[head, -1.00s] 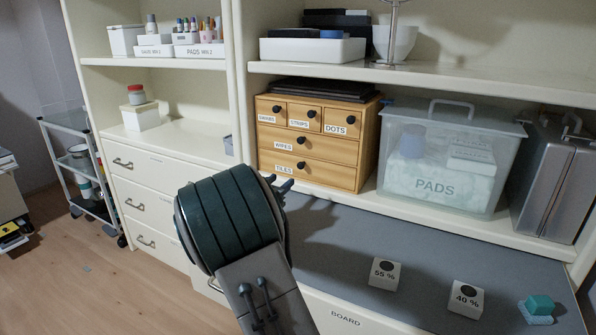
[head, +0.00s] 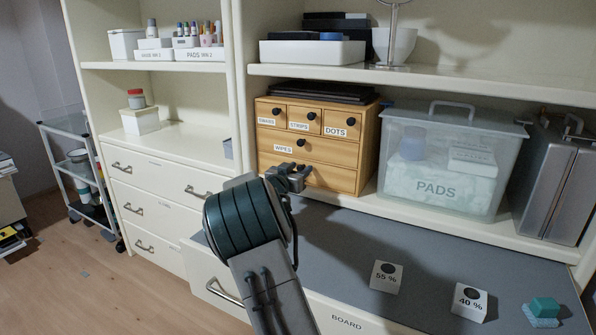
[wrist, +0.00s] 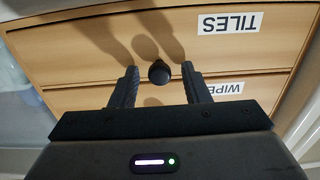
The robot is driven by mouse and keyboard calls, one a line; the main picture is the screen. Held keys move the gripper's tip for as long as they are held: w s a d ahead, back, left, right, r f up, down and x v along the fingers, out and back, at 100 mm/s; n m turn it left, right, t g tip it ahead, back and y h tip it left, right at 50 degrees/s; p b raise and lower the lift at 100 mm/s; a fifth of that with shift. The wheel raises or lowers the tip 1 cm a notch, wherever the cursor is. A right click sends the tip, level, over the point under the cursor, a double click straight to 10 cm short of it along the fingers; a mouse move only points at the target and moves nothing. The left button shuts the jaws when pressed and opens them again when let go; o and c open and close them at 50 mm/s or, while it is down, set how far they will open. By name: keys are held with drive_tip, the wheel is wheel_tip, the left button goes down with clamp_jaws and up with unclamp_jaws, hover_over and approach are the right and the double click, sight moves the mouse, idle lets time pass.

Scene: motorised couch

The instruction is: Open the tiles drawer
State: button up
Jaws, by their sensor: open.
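The small wooden drawer chest (head: 367,139) stands on the shelf, all its drawers closed. Its bottom drawer is the tiles drawer (head: 340,180); in the head view my gripper (head: 298,172) covers its label and knob. In the wrist view, which is upside down, the tiles drawer (wrist: 90,50) has the TILES label, and its dark round knob (wrist: 159,72) is between and just beyond the fingertips of my gripper (wrist: 160,82). The fingers are open, one on each side of the knob and apart from it. The WIPES label (wrist: 224,88) shows below.
A clear PADS box (head: 455,160) stands right of the chest, with a grey case (head: 550,185) beyond it. Below lies a grey counter (head: 340,230) with 55 % (head: 386,277) and 40 % (head: 469,300) blocks. Dark flat items lie on the chest.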

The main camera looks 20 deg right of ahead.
clamp_jaws()
drive_tip(key=p+v, duration=0.5)
drive_tip(key=v, duration=1)
unclamp_jaws()
drive_tip(key=shift+s, duration=0.1)
drive_tip(key=p+v, duration=0.1)
drive_tip(key=v, duration=1.3)
